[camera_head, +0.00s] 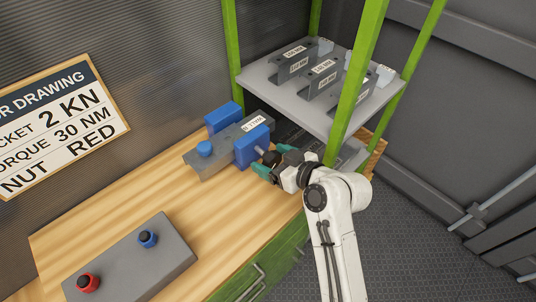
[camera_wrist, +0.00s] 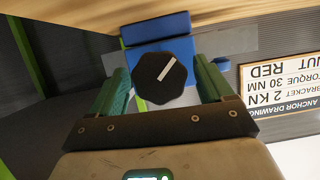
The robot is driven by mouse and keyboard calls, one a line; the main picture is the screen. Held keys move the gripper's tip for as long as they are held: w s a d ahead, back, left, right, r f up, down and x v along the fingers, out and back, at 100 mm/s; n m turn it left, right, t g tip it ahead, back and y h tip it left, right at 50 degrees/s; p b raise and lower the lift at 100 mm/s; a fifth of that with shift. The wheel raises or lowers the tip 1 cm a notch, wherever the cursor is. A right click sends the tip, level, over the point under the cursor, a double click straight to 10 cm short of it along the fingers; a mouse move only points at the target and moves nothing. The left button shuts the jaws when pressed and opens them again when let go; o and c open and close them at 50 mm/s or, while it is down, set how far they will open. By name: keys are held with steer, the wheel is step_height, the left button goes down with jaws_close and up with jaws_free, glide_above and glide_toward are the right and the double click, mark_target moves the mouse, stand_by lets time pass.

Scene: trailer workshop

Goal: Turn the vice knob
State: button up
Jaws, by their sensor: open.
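In the wrist view the knob (camera_wrist: 163,77) is a dark, many-sided disc with a white line slanting up to the right. My gripper (camera_head: 273,160) is open at the knob. In the wrist view its green fingers (camera_wrist: 162,84) stand on either side of the knob, with gaps showing. The knob's far side and shaft are mostly hidden in the wrist view.
A grey box (camera_head: 132,262) with a red and a blue knob lies on the front of the bench (camera_head: 215,215). A green-posted rack (camera_head: 262,78) holding grey brackets stands close above my gripper. A sign (camera_head: 55,125) leans at the left.

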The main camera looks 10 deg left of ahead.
steer(key=shift+x, duration=1)
steer(key=c, duration=1)
steer(key=shift+o, duration=0.2)
steer(key=shift+m, duration=0.3)
steer(key=m+g+y, duration=0.1)
steer(key=m, duration=0.2)
steer(key=shift+f+g+y, duration=0.1)
steer(key=shift+g+y, duration=0.2)
steer(key=shift+g, duration=0.1)
steer(key=shift+s+m+g+y+b, duration=0.1)
steer(key=shift+m+g+y+b, duration=0.15)
steer(key=shift+m+y, duration=0.4)
steer(key=shift+m+g+y+b, duration=0.1)
steer(key=shift+m+g+y, duration=0.2)
steer(key=shift+m, duration=0.65)
